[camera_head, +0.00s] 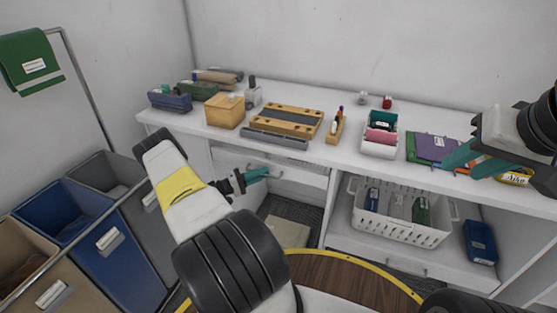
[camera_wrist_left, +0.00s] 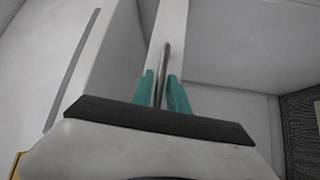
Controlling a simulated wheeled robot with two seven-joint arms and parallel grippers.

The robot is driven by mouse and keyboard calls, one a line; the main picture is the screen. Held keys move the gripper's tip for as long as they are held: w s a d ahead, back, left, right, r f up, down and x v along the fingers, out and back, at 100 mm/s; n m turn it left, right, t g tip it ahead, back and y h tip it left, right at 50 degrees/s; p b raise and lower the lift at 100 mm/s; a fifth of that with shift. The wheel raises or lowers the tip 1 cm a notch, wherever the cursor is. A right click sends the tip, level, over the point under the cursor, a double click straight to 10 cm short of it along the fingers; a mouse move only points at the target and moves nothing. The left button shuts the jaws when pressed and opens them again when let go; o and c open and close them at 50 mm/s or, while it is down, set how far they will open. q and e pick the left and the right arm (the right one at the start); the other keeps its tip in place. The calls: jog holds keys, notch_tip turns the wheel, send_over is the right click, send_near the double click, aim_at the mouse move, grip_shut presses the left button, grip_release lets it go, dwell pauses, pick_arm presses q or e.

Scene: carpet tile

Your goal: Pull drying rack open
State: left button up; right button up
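A white pull-out front (camera_head: 302,174) sits under the left part of the counter; I take it for the drying rack, though its inside is hidden. A thin metal bar handle (camera_wrist_left: 165,62) runs along it. My left gripper (camera_head: 257,173) is at this handle. In the left wrist view its teal fingers (camera_wrist_left: 161,88) lie close on both sides of the bar and appear shut on it. My right gripper (camera_head: 474,160) is over the counter's front edge at the right. Its teal fingers are spread apart, with nothing seen between them.
The white counter (camera_head: 340,165) holds wooden trays, boxes and a bottle carrier. A white basket (camera_head: 400,228) stands on the shelf below. Fabric bins (camera_head: 90,235) stand at the left. A round wooden top (camera_head: 345,280) is at the front.

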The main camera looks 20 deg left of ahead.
pick_arm(q)
grip_shut()
dwell(1.4)
